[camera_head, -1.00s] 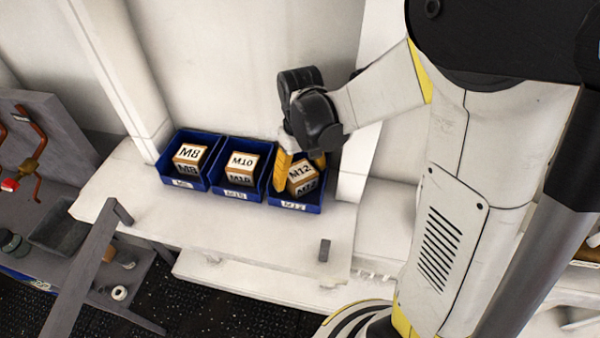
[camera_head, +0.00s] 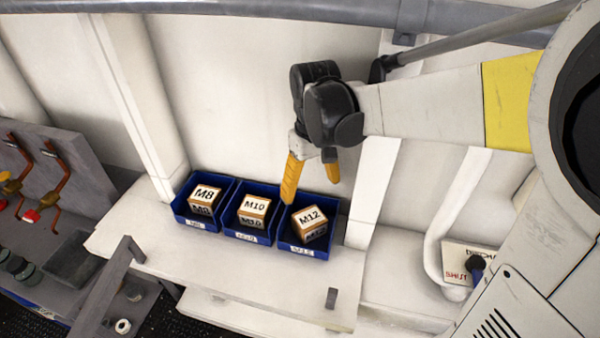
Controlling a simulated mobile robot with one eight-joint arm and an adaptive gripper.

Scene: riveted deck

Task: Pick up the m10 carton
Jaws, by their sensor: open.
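The M10 carton (camera_head: 254,209) is a small brown box with a white labelled top. It sits in the middle blue bin (camera_head: 247,237). My gripper (camera_head: 310,188) has yellow fingers, spread open and empty. It hangs above the right-hand bin, up and to the right of the M10 carton, apart from it. The left fingertip is near the top of the M12 carton (camera_head: 310,222) in the picture; the gap between them cannot be judged.
The M8 carton (camera_head: 205,199) sits in the left bin (camera_head: 195,223). The right bin (camera_head: 303,250) holds the M12 carton. The bins stand side by side on a white shelf (camera_head: 200,262) against a wall. A white post (camera_head: 371,190) stands to the right. A grey bar (camera_head: 105,285) is at front left.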

